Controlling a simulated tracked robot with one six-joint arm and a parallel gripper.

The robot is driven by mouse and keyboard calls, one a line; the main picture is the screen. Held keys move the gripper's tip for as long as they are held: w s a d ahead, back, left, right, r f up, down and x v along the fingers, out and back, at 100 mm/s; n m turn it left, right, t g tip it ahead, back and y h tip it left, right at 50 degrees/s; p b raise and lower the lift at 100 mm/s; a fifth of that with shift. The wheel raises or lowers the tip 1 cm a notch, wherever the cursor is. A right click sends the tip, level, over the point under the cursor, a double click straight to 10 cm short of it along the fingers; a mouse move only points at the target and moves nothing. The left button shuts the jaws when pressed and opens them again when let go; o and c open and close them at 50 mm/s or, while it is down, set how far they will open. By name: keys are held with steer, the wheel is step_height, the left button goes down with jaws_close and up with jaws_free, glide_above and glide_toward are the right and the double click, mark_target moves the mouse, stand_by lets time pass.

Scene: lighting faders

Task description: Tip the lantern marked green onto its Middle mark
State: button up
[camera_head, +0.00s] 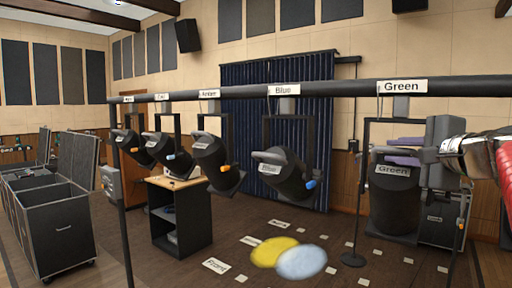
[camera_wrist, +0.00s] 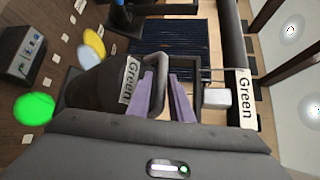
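The green lantern (camera_head: 393,205), a dark can with a "Green" label, hangs from the rail at the right, its mouth pointing mostly down. It also shows in the wrist view (camera_wrist: 90,88). My gripper (camera_head: 402,151) is at the lantern's upper part, its two purple fingers apart with the grey handle around or between them. In the wrist view, my gripper (camera_wrist: 164,90) hides part of this handle; whether the fingers press on it is unclear. A green light pool (camera_wrist: 35,108) lies on the floor. A floor label, probably Middle (camera_head: 252,241), stands between the Front label (camera_head: 215,265) and a farther one.
The blue lantern (camera_head: 283,175) and several others hang along the rail (camera_head: 240,92) to the left. Yellow (camera_head: 273,251) and pale blue (camera_head: 302,262) light pools lie on the floor. White marks dot the floor. A dark case (camera_head: 50,225) stands at the left.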

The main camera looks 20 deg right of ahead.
mark_target(393, 184)
steer(key=shift+c, duration=0.6)
jaws_close()
steer(key=shift+a+f, duration=0.15)
steer(key=shift+s+a+f, duration=0.8)
steer(key=shift+a+f, duration=0.2)
steer(key=shift+f, duration=0.15)
steer(key=shift+o, duration=0.6)
jaws_free()
steer(key=shift+r, duration=0.1)
